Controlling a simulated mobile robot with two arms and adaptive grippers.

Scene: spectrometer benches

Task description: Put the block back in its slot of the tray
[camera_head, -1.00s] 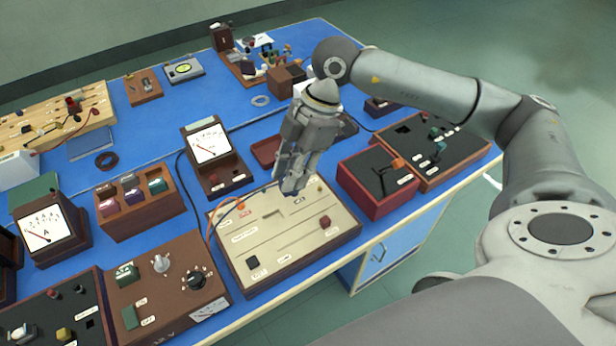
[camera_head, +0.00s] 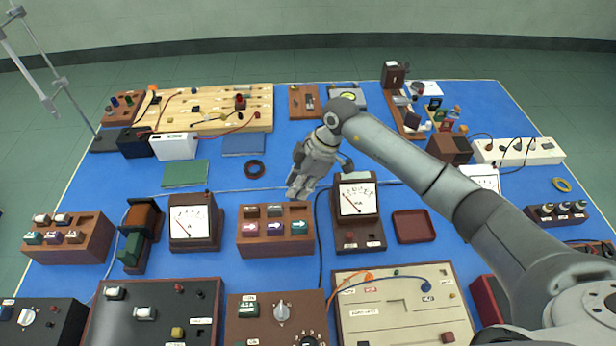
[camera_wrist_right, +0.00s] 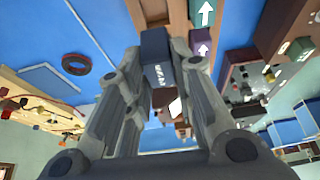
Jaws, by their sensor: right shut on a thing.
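My right gripper (camera_head: 296,194) hangs over the bench, close to the back edge of a brown wooden tray (camera_head: 275,251). In the right wrist view the gripper (camera_wrist_right: 160,66) is shut on a dark blue-grey block (camera_wrist_right: 156,46) with small white lettering, too blurred to read. The block is hard to make out in the head view. The tray's front row has purple, pink and teal blocks (camera_head: 300,228) with white arrows; its back row looks darker, partly under the fingers. Part of the tray (camera_wrist_right: 172,14) shows beyond the held block in the wrist view. My left gripper is out of view.
Meters stand either side of the tray: one at left (camera_head: 193,225), one at right (camera_head: 356,200). A second block tray (camera_head: 60,250) is at far left. A cream panel (camera_head: 400,305) and brown control box (camera_head: 262,305) lie in front.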

